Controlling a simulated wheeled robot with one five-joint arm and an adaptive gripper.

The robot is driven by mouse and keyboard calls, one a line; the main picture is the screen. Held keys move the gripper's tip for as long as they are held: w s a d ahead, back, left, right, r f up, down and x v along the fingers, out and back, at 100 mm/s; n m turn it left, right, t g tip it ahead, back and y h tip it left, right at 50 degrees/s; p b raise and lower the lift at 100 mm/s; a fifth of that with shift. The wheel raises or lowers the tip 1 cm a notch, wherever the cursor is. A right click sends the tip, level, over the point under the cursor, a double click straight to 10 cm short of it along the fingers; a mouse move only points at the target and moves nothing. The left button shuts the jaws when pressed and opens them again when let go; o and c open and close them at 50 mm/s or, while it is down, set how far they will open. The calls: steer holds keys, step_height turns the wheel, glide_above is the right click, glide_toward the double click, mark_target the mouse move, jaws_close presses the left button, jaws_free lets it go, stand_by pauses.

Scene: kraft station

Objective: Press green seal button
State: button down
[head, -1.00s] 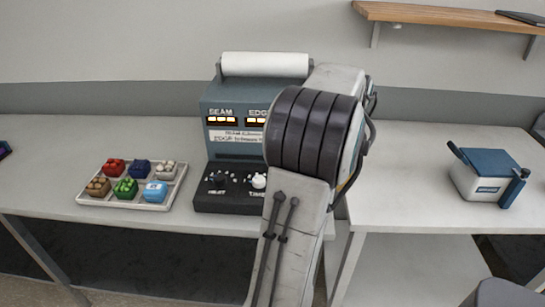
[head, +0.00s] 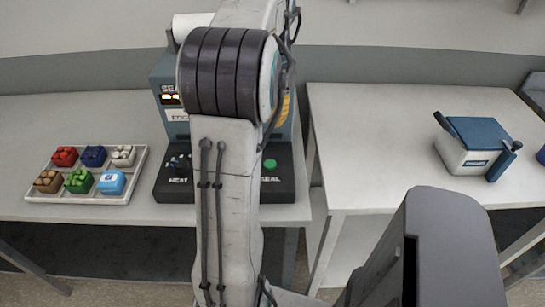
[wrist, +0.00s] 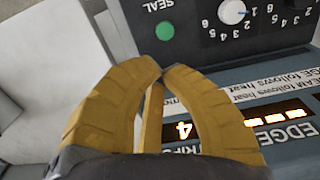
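The green seal button (head: 269,164) sits on the black control panel at the front of the blue-grey machine (head: 163,72), just right of my arm in the head view. In the wrist view the round green button (wrist: 165,31) lies beside the word SEAL. In the head view my arm hides the middle of the machine and the gripper.
A numbered white dial (wrist: 232,11) is right of the button in the wrist view. A lit display (wrist: 275,119) is below it. A white tray (head: 35,194) of small colored boxes stands left. A white-and-blue box (head: 465,152) stands on the right table (head: 360,120).

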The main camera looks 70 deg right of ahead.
mark_target(273, 164)
steer(key=shift+f, duration=0.1)
stand_by(0.3)
step_height(273, 164, down, 14)
steer(key=shift+r+b, duration=0.1)
steer(key=shift+b, duration=0.55)
stand_by(0.3)
steer(key=shift+a+f+b, duration=0.1)
steer(key=shift+f+b, duration=0.55)
steer(key=shift+f, duration=0.35)
steer(key=shift+r+p, duration=0.6)
step_height(273, 164, up, 13)
steer(key=p, duration=0.3)
